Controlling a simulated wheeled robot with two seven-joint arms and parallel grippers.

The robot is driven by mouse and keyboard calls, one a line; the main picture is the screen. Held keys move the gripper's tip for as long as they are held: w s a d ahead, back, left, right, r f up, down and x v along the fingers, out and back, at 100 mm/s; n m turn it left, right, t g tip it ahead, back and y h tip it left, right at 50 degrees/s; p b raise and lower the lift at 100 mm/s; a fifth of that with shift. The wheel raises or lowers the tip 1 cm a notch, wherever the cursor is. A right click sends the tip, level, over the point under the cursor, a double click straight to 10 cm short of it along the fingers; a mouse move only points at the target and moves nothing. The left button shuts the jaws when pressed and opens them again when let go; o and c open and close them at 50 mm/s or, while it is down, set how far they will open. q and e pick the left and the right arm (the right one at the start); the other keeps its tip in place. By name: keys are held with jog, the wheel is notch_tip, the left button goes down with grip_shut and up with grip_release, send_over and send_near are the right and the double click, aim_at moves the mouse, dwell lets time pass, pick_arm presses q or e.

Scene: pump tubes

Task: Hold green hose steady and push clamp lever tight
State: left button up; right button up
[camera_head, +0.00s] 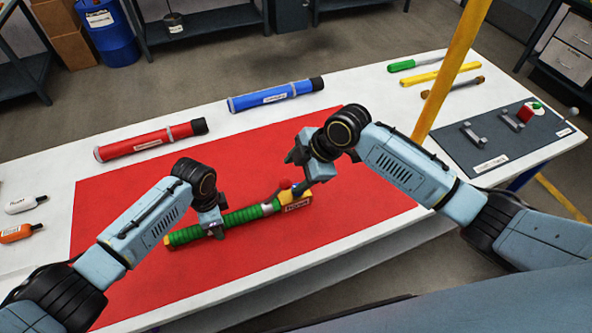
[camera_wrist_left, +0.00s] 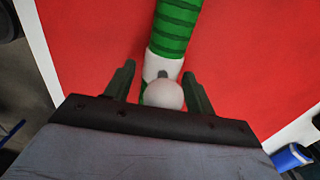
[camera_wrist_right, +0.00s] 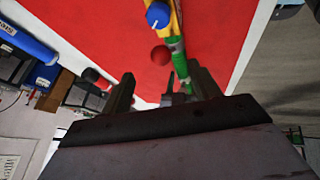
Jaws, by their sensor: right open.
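The green ribbed hose (camera_head: 240,216) lies on the red mat, its right end meeting a yellow pump part (camera_head: 297,201) with a red knob (camera_head: 286,184) and a blue knob. My left gripper (camera_head: 211,225) is down over the hose; in the left wrist view the hose (camera_wrist_left: 177,25), a white band and a white ball (camera_wrist_left: 164,94) lie between its fingers. Whether they press on it is unclear. My right gripper (camera_head: 306,168) is open above the pump part. In the right wrist view the red knob (camera_wrist_right: 161,55) and blue knob (camera_wrist_right: 158,15) lie beyond its fingertips. I cannot make out the clamp lever clearly.
A red tube (camera_head: 150,141) and a blue tube (camera_head: 276,95) lie behind. Green, yellow and brown-ended tools (camera_head: 433,76) lie at the back right. A dark panel (camera_head: 500,140) with clamps is at the right. A yellow post (camera_head: 450,70) stands behind my right arm. The mat's front is clear.

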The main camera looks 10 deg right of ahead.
pick_arm(q)
jog(key=shift+r, duration=0.1)
notch_tip(320, 180, up, 12)
jog(key=shift+f, duration=0.1)
dwell(0.6)
